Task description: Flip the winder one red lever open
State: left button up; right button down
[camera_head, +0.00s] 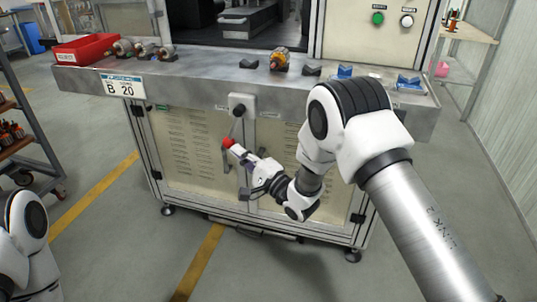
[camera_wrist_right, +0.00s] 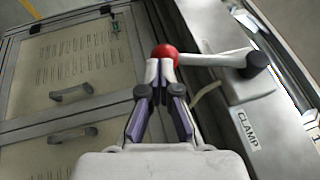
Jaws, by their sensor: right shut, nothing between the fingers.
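The red lever is a pale arm with a red ball knob (camera_head: 228,142) on the front of the winder, hanging from a dark pivot (camera_head: 238,106) below the bench edge. In the right wrist view the red knob (camera_wrist_right: 165,52) is just beyond my fingertips, and its arm runs right to a black pivot cap. My right gripper (camera_head: 236,150) is shut and empty, its tips (camera_wrist_right: 160,71) at or touching the knob; I cannot tell if they touch. My left gripper is out of view; only part of my left arm shows at lower left.
A CLAMP label (camera_wrist_right: 247,130) is beside the pivot. The cabinet doors (camera_head: 190,150) with handles stand behind my right gripper. The metal bench (camera_head: 200,90) above carries a red bin (camera_head: 85,48), armatures and blue blocks. A trolley stands at left; the floor in front is clear.

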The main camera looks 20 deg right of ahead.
jog(key=shift+w+a+r, duration=0.15)
jog(key=shift+w+a, duration=0.25)
jog(key=shift+a, duration=0.25)
